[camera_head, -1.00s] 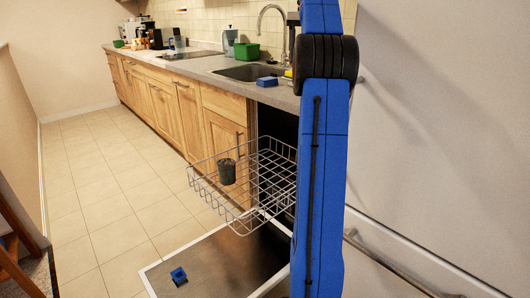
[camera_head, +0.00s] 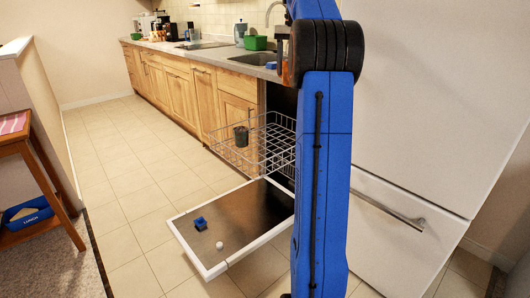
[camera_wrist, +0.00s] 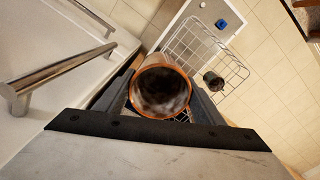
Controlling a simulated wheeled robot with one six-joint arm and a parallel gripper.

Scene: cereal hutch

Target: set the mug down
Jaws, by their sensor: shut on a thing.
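The mug (camera_wrist: 161,90), with an orange rim and a dark inside, is between the two fingers of my gripper (camera_wrist: 162,96) in the wrist view. I look into its open mouth, and the gripper is shut on it. It is held up in the air, with the wire dishwasher rack showing below and beyond it. In the head view my blue arm hides most of the gripper; a small orange patch shows at the arm's left edge near the counter.
The wire rack (camera_head: 222,150) is pulled out over the open dishwasher door (camera_head: 190,240). A dark cup (camera_head: 241,136) stands in the rack. A blue block (camera_head: 200,223) and white ball (camera_head: 220,246) lie on the door. A fridge (camera_head: 430,110) is at right; a wooden table (camera_head: 30,145) at left.

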